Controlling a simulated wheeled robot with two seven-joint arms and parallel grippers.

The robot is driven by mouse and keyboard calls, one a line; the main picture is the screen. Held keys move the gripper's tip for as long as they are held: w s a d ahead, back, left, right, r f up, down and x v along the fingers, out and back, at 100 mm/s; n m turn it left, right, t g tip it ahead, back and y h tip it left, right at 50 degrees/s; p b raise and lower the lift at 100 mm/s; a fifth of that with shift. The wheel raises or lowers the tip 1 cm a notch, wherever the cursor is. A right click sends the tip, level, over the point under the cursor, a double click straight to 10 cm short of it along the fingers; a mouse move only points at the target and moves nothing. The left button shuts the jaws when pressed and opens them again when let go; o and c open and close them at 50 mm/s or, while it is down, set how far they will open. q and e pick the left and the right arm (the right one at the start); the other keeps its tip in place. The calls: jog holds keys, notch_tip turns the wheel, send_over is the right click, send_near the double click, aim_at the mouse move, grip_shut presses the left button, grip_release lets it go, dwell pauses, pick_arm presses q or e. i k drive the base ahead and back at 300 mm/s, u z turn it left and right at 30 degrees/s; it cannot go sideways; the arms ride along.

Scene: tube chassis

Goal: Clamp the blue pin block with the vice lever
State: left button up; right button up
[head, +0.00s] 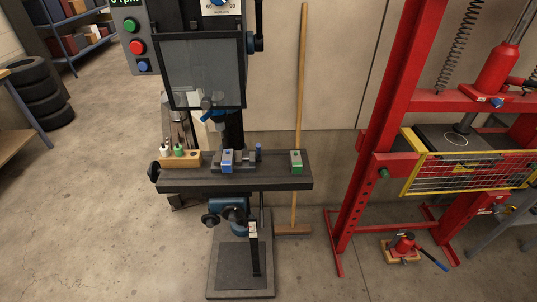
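The blue pin block (227,162) sits on the drill press table (281,182), near its middle. It is at the left side of a small dark vice (244,161); I cannot tell at this size whether the jaws touch it. A small blue-topped upright part (258,149) stands at the vice's right end and may be its lever. A green block (296,160) sits apart, near the right end of the table. Neither of my grippers is in view.
A wooden holder (181,160) with small bottle-like pieces stands on the table's left end. The drill press's clear guard (202,73) hangs above the table. A broom (299,110) leans behind. A red press (400,90) stands right.

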aim_at(258, 157)
jog(key=z, duration=0.4)
jog(key=k, duration=0.5)
jog(key=z, duration=1.05)
jog(key=i, duration=1.1)
jog(key=u, duration=1.05)
jog(key=i, duration=0.5)
jog(key=u, duration=0.5)
